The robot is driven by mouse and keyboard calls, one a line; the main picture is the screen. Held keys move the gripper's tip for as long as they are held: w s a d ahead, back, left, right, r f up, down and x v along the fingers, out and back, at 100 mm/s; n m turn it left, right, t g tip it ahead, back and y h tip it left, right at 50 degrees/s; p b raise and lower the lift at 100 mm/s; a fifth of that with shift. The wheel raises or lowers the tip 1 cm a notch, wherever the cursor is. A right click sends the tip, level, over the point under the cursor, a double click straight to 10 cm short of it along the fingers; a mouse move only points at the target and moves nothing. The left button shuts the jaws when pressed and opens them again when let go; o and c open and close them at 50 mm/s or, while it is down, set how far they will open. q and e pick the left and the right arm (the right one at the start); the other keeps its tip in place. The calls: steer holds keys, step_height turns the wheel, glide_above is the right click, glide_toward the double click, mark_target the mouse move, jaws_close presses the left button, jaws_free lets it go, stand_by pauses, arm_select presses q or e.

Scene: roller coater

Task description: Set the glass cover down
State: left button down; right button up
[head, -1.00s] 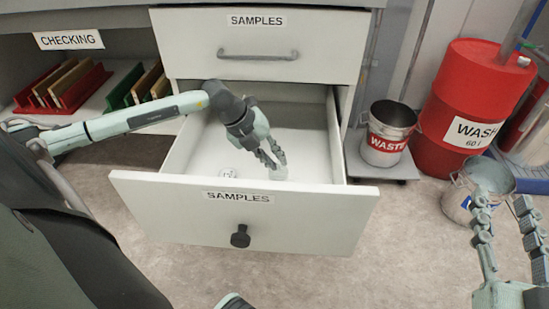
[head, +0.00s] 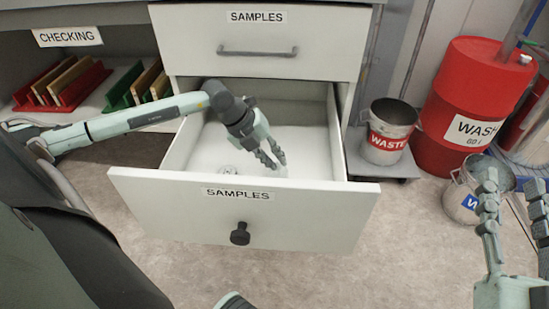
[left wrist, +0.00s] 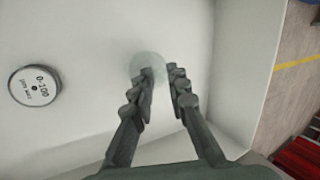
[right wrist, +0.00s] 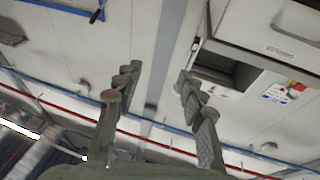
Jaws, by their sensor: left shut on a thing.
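The glass cover (left wrist: 147,66) is a faint, translucent round piece at my left gripper's fingertips in the left wrist view. My left gripper (head: 274,158) is shut on it inside the open lower SAMPLES drawer (head: 240,215). In the head view the cover is hard to make out, and I cannot tell whether it touches the drawer floor. A round white piece marked 0-100 (left wrist: 34,86) lies on the drawer floor, apart from the fingers; it also shows in the head view (head: 228,170). My right gripper (head: 513,186) is open and empty, outside the drawer at the right.
The shut upper SAMPLES drawer (head: 258,45) is above the open one. The CHECKING shelf (head: 115,82) with coloured racks is at the left. A WASTE bucket (head: 387,135), a red WASH drum (head: 466,105) and a metal bucket (head: 462,195) stand at the right. Much of the drawer floor is clear.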

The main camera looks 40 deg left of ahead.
arm_select(q)
steer(key=c, duration=1.5)
jaws_free()
steer(key=shift+r, duration=0.15)
steer(key=shift+r+p, duration=0.45)
steer(key=shift+r, duration=0.1)
arm_select(e)
steer(key=d+f+g+h+p, duration=0.2)
steer(key=d+f+g+h, duration=0.3)
steer(key=f, duration=0.8)
arm_select(q)
steer(key=p+v, duration=0.3)
steer(key=v, duration=0.8)
steer(key=shift+s+a+r, duration=0.15)
steer(key=shift+r, duration=0.15)
arm_select(e)
steer(key=s+d+f+m+g+h, duration=0.2)
steer(key=s+d+f+g+h, duration=0.1)
steer(key=s+d+f+g, duration=0.6)
steer(key=s+d+g, duration=0.1)
steer(key=s+d, duration=0.2)
steer(key=d, duration=0.1)
steer(key=shift+d+f+g+h, duration=0.3)
steer(key=shift+f, duration=0.1)
